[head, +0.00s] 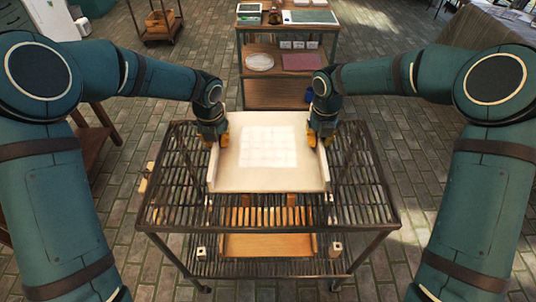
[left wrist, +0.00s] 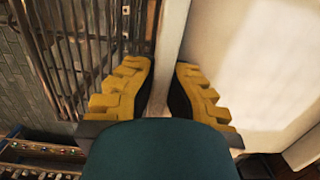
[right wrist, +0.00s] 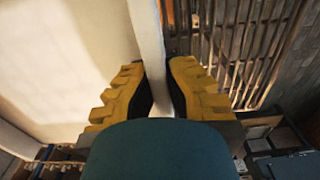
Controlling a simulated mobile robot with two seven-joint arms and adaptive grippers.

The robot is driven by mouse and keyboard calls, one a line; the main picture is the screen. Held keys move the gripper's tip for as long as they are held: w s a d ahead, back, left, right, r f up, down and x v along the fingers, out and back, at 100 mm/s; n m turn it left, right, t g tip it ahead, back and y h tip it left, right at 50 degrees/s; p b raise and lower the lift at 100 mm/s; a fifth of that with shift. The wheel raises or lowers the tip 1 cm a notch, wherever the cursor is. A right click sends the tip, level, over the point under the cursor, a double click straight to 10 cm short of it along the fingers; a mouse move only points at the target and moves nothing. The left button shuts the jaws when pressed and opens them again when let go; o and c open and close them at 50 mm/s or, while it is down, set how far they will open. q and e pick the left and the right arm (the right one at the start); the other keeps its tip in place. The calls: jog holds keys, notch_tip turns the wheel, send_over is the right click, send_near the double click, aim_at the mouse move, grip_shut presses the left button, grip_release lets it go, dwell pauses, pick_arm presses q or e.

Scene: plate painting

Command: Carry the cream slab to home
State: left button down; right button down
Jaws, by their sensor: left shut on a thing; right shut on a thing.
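The cream slab (head: 240,175) is a wide, shallow, tray-like piece with raised side edges and a paler square patch in its middle. It is over the slatted metal rack in the head view; whether it touches the slats I cannot tell. My left gripper (head: 222,140) is shut on its left edge, and my right gripper (head: 312,138) is shut on its right edge. In the left wrist view the yellow fingers (left wrist: 162,85) sit on both sides of the slab's rim. The right wrist view shows the same grip (right wrist: 158,85) on the opposite rim.
The dark slatted rack (head: 375,205) has a lower shelf with a wooden board (head: 265,245). A wooden shelf unit (head: 255,95) with trays and papers stands behind. A small cart (head: 158,30) is at the back left, a covered table (head: 490,40) at the back right. Brick floor lies open around.

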pick_arm(q)
jog(key=shift+w+f+b, duration=0.1)
jog(key=shift+f+b, duration=0.45)
jog(key=shift+b, duration=0.05)
pick_arm(e)
jog(key=shift+f, duration=0.6)
pick_arm(q)
jog(key=c, duration=1.5)
grip_release()
jog(key=shift+f, duration=0.2)
pick_arm(e)
jog(key=c, duration=1.5)
grip_release()
jog(key=shift+f, duration=0.2)
pick_arm(q)
jog(key=o, duration=0.4)
jog(key=shift+r, duration=0.1)
jog(key=shift+c, duration=0.2)
pick_arm(e)
jog(key=o, duration=0.4)
jog(key=shift+r, duration=0.15)
jog(key=shift+c, duration=0.2)
pick_arm(q)
jog(key=shift+s, duration=0.2)
pick_arm(e)
jog(key=shift+s, duration=0.1)
pick_arm(q)
jog(key=shift+r, duration=0.1)
